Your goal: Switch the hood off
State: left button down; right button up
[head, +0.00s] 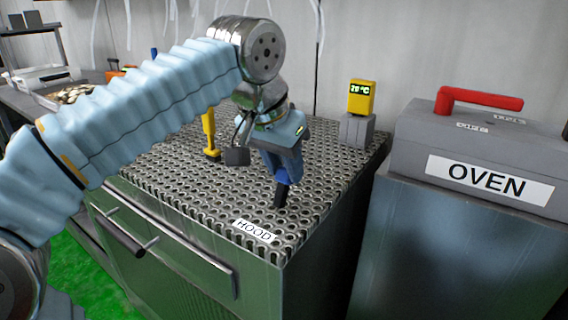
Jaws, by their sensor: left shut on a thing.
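The hood label (255,231) lies near the front corner of a perforated metal bench top (160,180). Behind the label, a small dark upright piece (280,196) stands on the top; I take it for the hood's switch, but its shape is mostly hidden. My left gripper (284,182) reaches down over it from above, with its blue fingers shut on this piece. The gripper hides the upper part, so the switch position cannot be told. My right gripper is not in view.
A yellow upright piece (210,134) stands behind my gripper to the left. A yellow temperature display (361,97) is at the back right. The grey oven (410,150) with a red handle (480,99) stands on the right. A bar handle (125,232) runs along the bench front.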

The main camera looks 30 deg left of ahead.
aim_at(280, 185)
pick_arm(q)
jog(key=shift+s+f+b, duration=0.1)
jog(key=shift+b, duration=0.3)
jog(key=s+t+b, duration=0.2)
jog(key=b, duration=0.3)
jog(key=s+f+t+b, duration=0.1)
jog(key=t+b, duration=0.2)
jog(key=b, duration=0.2)
jog(key=shift+s+a+b, duration=0.2)
jog(key=shift+s+b, duration=0.1)
jog(key=shift+s, duration=0.05)
jog(key=t+b, duration=0.1)
jog(key=b, duration=0.1)
jog(key=s+t+b, duration=0.1)
jog(key=b, duration=0.2)
jog(key=s+t+b, duration=0.1)
jog(key=t+b, duration=0.1)
jog(key=b, duration=0.1)
jog(key=shift+s+f+h, duration=0.25)
jog(key=shift+h, duration=0.05)
jog(key=shift+s+a+r+t+b, duration=0.1)
jog(key=shift+s+t+b, duration=0.1)
jog(key=shift+t+b, duration=0.45)
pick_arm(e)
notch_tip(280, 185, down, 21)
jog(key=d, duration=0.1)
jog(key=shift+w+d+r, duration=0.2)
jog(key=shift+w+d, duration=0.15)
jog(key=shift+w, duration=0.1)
